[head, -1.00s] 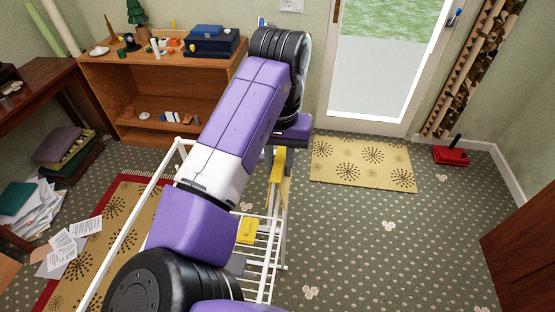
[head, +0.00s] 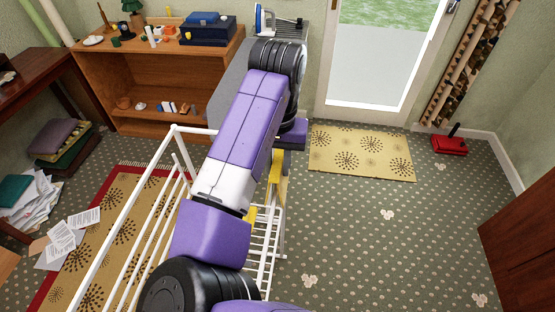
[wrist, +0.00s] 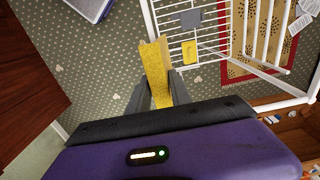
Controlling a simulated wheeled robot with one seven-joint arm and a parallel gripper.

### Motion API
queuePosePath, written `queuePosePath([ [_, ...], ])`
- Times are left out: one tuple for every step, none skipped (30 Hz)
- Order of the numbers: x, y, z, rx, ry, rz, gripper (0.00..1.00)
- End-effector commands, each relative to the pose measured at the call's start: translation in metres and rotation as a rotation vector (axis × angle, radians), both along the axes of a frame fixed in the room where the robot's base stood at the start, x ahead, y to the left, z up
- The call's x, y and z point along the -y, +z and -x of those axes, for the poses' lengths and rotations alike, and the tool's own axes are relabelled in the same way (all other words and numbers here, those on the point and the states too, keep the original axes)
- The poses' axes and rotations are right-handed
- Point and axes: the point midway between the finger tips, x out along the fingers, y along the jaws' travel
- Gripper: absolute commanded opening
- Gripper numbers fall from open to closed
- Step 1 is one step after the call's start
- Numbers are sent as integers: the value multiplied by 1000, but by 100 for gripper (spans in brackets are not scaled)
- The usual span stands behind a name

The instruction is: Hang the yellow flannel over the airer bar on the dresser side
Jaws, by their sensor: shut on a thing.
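The yellow flannel (wrist: 156,72) is a long strip between my gripper's fingers in the wrist view. It also shows below my wrist in the head view (head: 277,180). My gripper (wrist: 158,88) is shut on it. The white wire airer (head: 175,129) stands left of and below my arm. The flannel overlaps the airer's edge in the picture; I cannot tell if they touch. A second yellow cloth (wrist: 189,52) and a grey cloth (wrist: 190,18) lie on the airer's rack. The wooden dresser (head: 170,68) stands at the back left; my arm hides part of the airer.
An ironing board (head: 228,88) with an iron (head: 262,20) stands behind my arm. A patterned mat (head: 360,153) lies by the door. A red-edged rug (head: 95,240) lies left of the airer near papers (head: 62,240). Carpet at right is mostly clear.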

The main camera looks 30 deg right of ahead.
Motion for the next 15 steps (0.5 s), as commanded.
queuePosePath([
  [0, -6, 0, -1, 1, 1, 0],
  [0, -8, 0, -1, 1, 1, 0],
  [0, -11, 0, -1, 1, 1, 0],
  [0, -13, 0, -1, 0, 1, 0],
  [0, -15, 0, -1, 0, 1, 0],
  [0, -18, 0, -1, 0, 1, 0],
  [0, -20, 0, -1, -1, 1, 0],
  [0, -23, 0, -1, 0, 1, 0],
  [0, -25, 0, 0, 0, 1, 0],
  [0, -28, 0, 0, 0, 1, 0],
  [0, -30, 0, 0, 0, 1, 0],
  [0, -33, 0, 0, 0, 1, 0],
  [0, -35, 0, 0, 0, 1, 0],
  [0, -37, 0, 0, 0, 1, 0],
  [0, -40, 0, 0, 0, 1, 0],
])
